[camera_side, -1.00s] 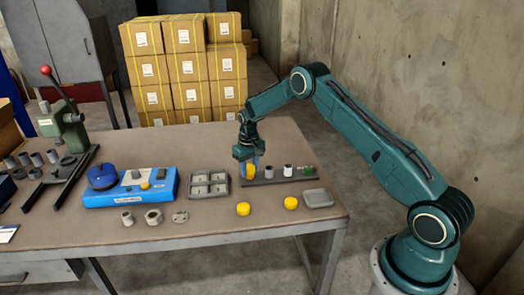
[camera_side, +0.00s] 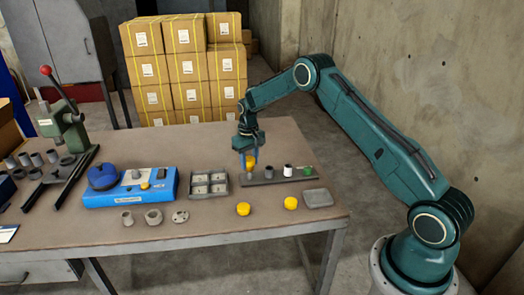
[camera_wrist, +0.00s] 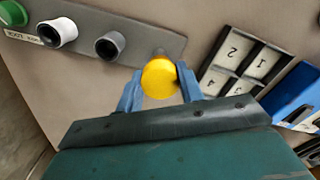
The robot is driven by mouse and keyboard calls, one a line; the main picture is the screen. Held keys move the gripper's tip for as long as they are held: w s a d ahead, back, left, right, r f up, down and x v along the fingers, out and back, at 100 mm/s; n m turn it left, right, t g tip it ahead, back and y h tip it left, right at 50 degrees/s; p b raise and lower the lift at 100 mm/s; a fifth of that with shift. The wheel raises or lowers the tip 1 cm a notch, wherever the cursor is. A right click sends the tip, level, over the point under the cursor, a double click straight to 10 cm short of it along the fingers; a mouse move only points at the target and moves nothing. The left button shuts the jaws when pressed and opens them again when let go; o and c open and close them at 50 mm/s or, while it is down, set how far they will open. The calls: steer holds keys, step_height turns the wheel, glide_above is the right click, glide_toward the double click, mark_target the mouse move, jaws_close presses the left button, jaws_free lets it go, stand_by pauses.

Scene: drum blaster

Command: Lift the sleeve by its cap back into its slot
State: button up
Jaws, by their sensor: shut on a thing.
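My gripper (camera_wrist: 159,88) is shut on a yellow cap (camera_wrist: 159,78), with a blue finger on each side. In the side view my gripper (camera_side: 248,158) holds the yellow cap (camera_side: 250,161) just above the left end of the grey rack strip (camera_side: 262,181).
A numbered four-pocket tray (camera_side: 208,184) lies left of the strip. Two loose yellow caps (camera_side: 243,209) lie in front, near a small grey dish (camera_side: 318,198). A blue box (camera_side: 131,192) stands further left. Bare table lies behind the strip.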

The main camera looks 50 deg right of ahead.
mark_target(248, 159)
steer(key=shift+r, duration=1.5)
steer(key=shift+w+a, duration=0.1)
steer(key=shift+a, duration=0.05)
steer(key=w+a, duration=0.5)
steer(key=a, duration=0.5)
steer(key=shift+w+a, duration=0.3)
steer(key=shift+a, duration=0.05)
stand_by(0.6)
steer(key=shift+s+f, duration=0.1)
steer(key=shift+f, duration=0.15)
stand_by(0.5)
steer(key=shift+f, duration=3.5)
